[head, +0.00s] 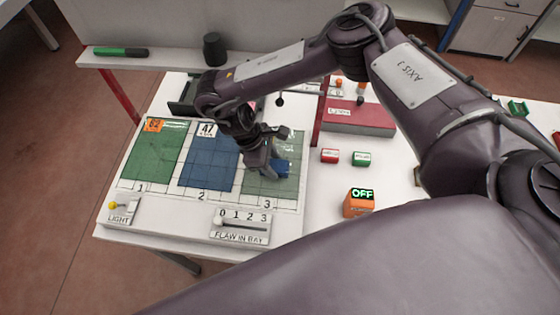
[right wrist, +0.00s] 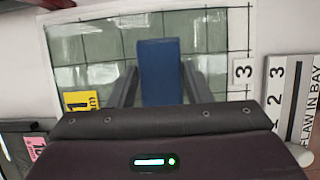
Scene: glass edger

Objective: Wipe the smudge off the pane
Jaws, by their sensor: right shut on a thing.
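My right gripper (head: 270,164) is shut on a blue block-like wiper (head: 283,169) over the grey-green pane (head: 262,186) in bay 3. In the right wrist view the wiper (right wrist: 160,72) stands between the two fingers (right wrist: 160,90), with the pane (right wrist: 85,48) beneath it. I cannot tell whether the wiper touches the glass. Pale patches show on this pane, and I cannot tell smudge from reflection. A green pane (head: 155,152) lies in bay 1 and a blue pane (head: 208,165) in bay 2. My left gripper is not in view.
A FLAW IN BAY slider (head: 240,228) and a LIGHT switch (head: 122,209) line the front edge. A dark red case (head: 358,118) lies behind.

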